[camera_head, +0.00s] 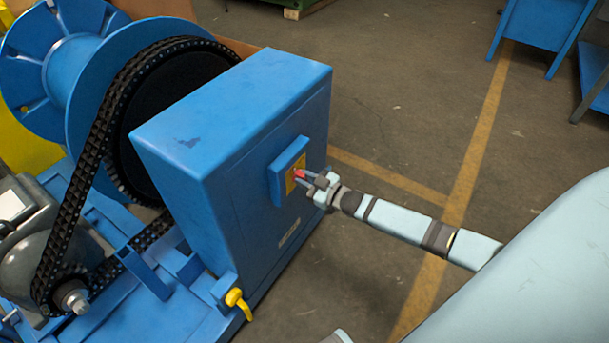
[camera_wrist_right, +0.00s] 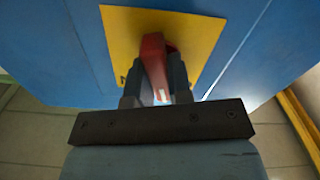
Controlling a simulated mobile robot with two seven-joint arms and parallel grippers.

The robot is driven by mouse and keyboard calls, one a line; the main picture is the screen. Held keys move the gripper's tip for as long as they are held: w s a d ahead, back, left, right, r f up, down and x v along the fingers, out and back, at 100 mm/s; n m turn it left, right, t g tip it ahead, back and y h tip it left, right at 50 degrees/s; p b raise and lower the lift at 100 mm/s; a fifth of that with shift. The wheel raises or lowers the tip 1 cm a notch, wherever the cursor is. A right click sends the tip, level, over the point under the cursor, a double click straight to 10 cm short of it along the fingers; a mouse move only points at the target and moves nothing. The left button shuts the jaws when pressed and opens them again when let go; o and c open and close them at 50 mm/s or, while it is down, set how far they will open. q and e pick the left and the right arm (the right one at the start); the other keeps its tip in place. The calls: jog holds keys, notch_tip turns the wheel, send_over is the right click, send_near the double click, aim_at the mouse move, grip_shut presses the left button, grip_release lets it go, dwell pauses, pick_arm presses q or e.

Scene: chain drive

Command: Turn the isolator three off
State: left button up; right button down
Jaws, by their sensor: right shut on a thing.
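The isolator is a red handle (camera_head: 299,174) on a yellow plate (camera_head: 291,181), mounted on a raised blue panel on the side of a blue cabinet (camera_head: 245,130). My right gripper (camera_head: 310,178) reaches it from the right and is shut on the red handle. In the right wrist view the red handle (camera_wrist_right: 154,66) stands between the two dark fingers (camera_wrist_right: 156,90), in front of the yellow plate (camera_wrist_right: 190,35). The fingers hide part of the handle, and any marking on the plate cannot be read.
A chain (camera_head: 78,190) runs around a large dark sprocket beside a blue drum (camera_head: 85,65), left of the cabinet. A yellow handle (camera_head: 237,299) sticks out at the cabinet's lower front. Floor (camera_head: 400,110) to the right is open, with blue furniture (camera_head: 538,25) at top right.

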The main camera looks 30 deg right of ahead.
jog(key=n+p, duration=0.1)
jog(key=n, duration=0.4)
jog(key=shift+n, duration=0.3)
dwell(0.4)
jog(key=c, duration=1)
grip_release()
jog(key=shift+c, duration=0.2)
jog(key=p+v, duration=0.2)
jog(key=v, duration=1.1)
jog(key=shift+s, duration=0.4)
